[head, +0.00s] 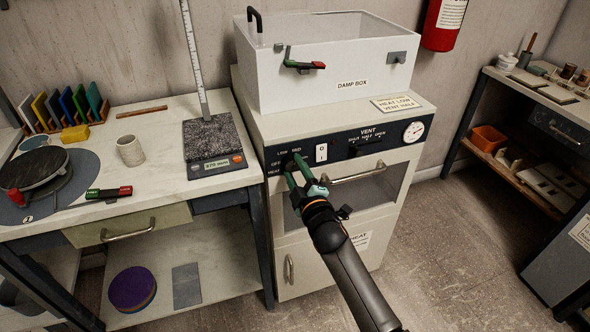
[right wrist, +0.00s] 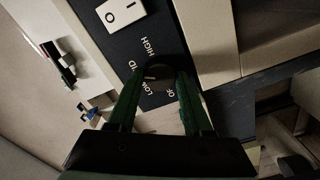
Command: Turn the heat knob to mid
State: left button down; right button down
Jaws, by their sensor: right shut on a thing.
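The heat knob (right wrist: 161,74) is a small dark round knob on the black control panel (head: 340,148) of the white cabinet. The labels LOW, MID, HIGH and OFF are around it, some partly covered. A short pale mark on the knob faces the left side in the right wrist view, near LOW and MID; I cannot tell exactly which it meets. My right gripper (head: 299,172) is shut on the knob, its green fingers on either side; it also shows in the right wrist view (right wrist: 160,92). In the head view the fingers hide most of the knob. My left gripper is not in view.
A white rocker switch (head: 321,152) sits right of the knob, with a vent slider (head: 366,145) and a round gauge (head: 414,131) beyond. An oven door handle (head: 357,174) juts out below. The damp box (head: 345,75) stands above. A worktable (head: 160,185) is at left.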

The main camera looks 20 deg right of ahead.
dwell(0.3)
jog(key=c, duration=0.8)
grip_release()
jog(key=o, duration=0.5)
jog(key=s, duration=1.2)
jog(key=shift+s+d+p, duration=0.2)
jog(key=shift+s+p, duration=0.1)
jog(key=shift+p, duration=0.1)
jog(key=s+a+f+m+g+p, duration=0.1)
jog(key=s+f+m+g+p, duration=0.3)
jog(key=s+f, duration=0.3)
jog(key=s+f+m+g+y+p, duration=0.1)
jog(key=s+f+m+g+p, duration=0.3)
jog(key=s, duration=1)
notch_tip(320, 180, down, 3)
jog(key=shift+s+a+f+m+g+y, duration=0.2)
jog(key=shift+a+m+g+y, duration=0.15)
jog(key=shift+m, duration=0.85)
